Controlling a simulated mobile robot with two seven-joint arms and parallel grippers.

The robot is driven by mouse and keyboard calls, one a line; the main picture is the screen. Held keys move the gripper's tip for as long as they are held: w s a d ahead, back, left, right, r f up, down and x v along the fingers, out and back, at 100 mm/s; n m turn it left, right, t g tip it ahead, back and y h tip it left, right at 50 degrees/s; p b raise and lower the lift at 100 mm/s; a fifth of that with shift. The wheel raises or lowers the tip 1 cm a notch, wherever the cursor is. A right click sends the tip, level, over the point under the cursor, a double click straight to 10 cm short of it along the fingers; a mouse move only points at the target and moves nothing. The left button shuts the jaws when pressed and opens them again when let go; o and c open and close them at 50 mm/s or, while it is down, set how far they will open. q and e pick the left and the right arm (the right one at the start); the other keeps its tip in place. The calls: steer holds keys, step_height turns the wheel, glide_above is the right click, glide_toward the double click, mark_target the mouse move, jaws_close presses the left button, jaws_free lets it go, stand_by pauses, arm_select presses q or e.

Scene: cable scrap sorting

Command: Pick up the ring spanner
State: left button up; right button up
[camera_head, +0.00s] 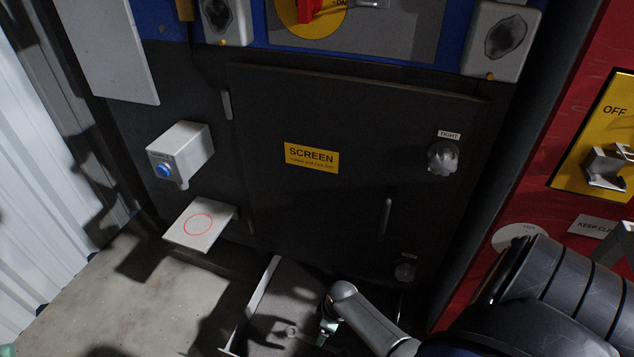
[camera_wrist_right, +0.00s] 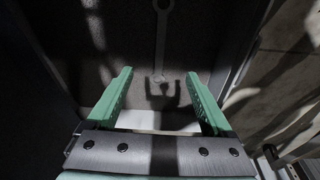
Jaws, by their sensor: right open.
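The ring spanner (camera_wrist_right: 161,35) is a grey tool lying on the dark floor of an open tray, its shaft running away from me in the right wrist view. In the head view it shows faintly (camera_head: 291,331), partly in shadow. My right gripper (camera_wrist_right: 158,76) is open and empty, above the tray, with the spanner's near ring end seen between its green fingertips. In the head view the right gripper (camera_head: 328,331) is just right of the spanner, mostly hidden by its own wrist. A small pale green piece at the lower left corner may be my left gripper.
The tray (camera_head: 262,290) has a pale raised rim and stands below a dark cabinet door with a yellow SCREEN label (camera_head: 311,158). A knob (camera_head: 443,157) is on the right. A white plate with a red circle (camera_head: 199,225) juts out left. Concrete floor is clear at lower left.

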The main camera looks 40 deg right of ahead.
step_height(320, 180, down, 2)
steer(key=b, duration=0.6)
glide_above(326, 346)
steer(key=w+a, duration=0.1)
step_height(326, 346, down, 7)
steer(key=shift+r, duration=0.1)
steer(key=f+b, duration=0.2)
steer(key=w+f+b, duration=0.1)
steer(key=f+b, duration=0.2)
steer(key=shift+w+f, duration=0.2)
steer(key=shift+f, duration=0.05)
arm_select(q)
step_height(326, 346, down, 10)
steer(key=s+d+m+h, duration=0.1)
steer(key=shift+d+f+g+h, duration=0.15)
steer(key=shift+d+g+h, duration=0.15)
steer(key=shift+g, duration=0.1)
arm_select(e)
steer(key=shift+r, duration=0.1)
steer(key=shift+c, duration=0.2)
arm_select(q)
steer(key=shift+a, duration=0.1)
arm_select(e)
jaws_close()
